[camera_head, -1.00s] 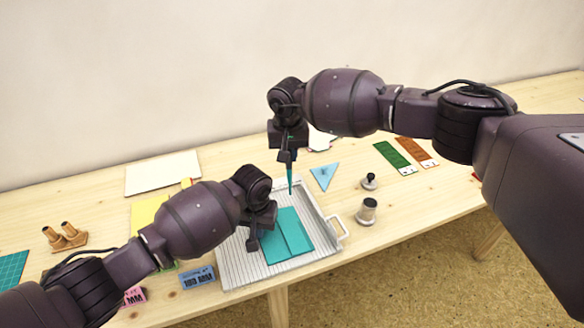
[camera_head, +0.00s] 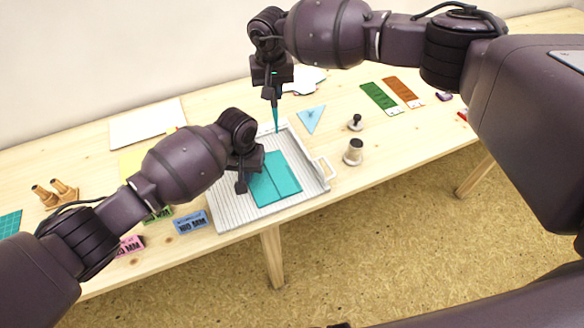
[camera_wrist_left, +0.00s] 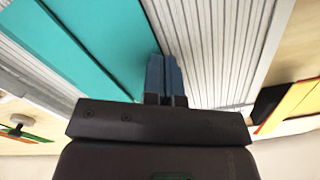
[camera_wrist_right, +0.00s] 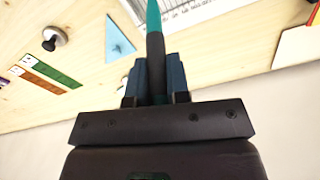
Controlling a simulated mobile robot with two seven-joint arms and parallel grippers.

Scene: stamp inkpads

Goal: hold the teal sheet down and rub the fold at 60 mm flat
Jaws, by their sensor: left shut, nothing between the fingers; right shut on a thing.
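The teal sheet (camera_head: 284,176) lies on the grey ribbed board (camera_head: 228,213), with a fold line running along it. In the left wrist view the sheet (camera_wrist_left: 95,40) fills the upper left. My left gripper (camera_head: 241,187) is shut and empty, at the left edge of the sheet; its fingertips (camera_wrist_left: 163,62) look close to that edge, but I cannot tell whether they press on it. My right gripper (camera_head: 274,97) is shut on a tapered tool with a dark grip and teal end (camera_wrist_right: 154,18). The tool points down near the board's back edge, apart from the sheet.
The board has a handle (camera_head: 322,169) at its right. A metal cylinder (camera_head: 353,152), a small stamp (camera_head: 355,122), a light-blue triangle (camera_head: 311,119) and green (camera_head: 380,98) and orange (camera_head: 403,91) strips lie right. A blue block (camera_head: 191,222) sits by the front edge.

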